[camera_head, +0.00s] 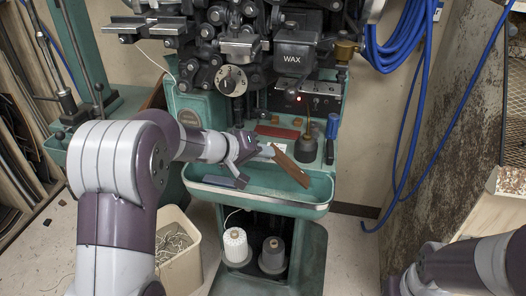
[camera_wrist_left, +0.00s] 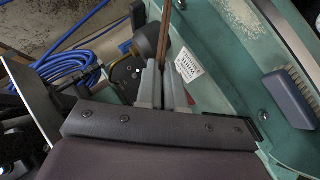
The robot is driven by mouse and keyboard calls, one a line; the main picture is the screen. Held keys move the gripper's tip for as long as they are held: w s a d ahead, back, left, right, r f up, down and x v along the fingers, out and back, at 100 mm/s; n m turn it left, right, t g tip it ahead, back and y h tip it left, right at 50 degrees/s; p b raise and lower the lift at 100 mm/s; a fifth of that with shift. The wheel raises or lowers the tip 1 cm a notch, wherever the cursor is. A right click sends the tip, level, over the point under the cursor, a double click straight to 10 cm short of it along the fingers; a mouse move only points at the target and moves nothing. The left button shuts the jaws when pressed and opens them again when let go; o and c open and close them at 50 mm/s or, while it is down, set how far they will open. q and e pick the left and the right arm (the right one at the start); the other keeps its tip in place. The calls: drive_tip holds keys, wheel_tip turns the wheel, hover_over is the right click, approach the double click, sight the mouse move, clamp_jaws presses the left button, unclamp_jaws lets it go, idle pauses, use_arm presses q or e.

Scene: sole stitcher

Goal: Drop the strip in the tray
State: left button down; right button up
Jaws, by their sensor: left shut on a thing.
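A brown strip (camera_head: 290,168) is held at a slant over the right part of the green tray (camera_head: 255,202) on the front of the machine. My left gripper (camera_head: 267,152) is shut on the strip near its upper end. In the left wrist view the strip (camera_wrist_left: 165,35) shows nearly edge-on between the fingers of the left gripper (camera_wrist_left: 166,85). Whether the strip's lower end touches the tray I cannot tell. My right gripper (camera_head: 408,282) is low at the right, partly cut off, and its jaws cannot be made out.
A blue-grey brush (camera_head: 232,182) lies in the tray's left part; it also shows in the left wrist view (camera_wrist_left: 288,97). A dark oil can (camera_head: 307,148) and a reddish strip (camera_head: 277,132) are behind the tray. Thread cones (camera_head: 236,246) stand below. The machine head overhangs above.

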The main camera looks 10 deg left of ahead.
use_arm(q)
wheel_tip(320, 180, down, 7)
drive_tip(key=b, duration=0.6)
drive_tip(key=shift+w, duration=0.1)
drive_tip(key=c, duration=1.2)
unclamp_jaws()
drive_tip(key=p+v, duration=0.1)
drive_tip(key=v, duration=1.1)
drive_tip(key=shift+s+a+r, duration=0.15)
drive_tip(key=shift+s+r, duration=0.05)
drive_tip(key=shift+s, duration=0.05)
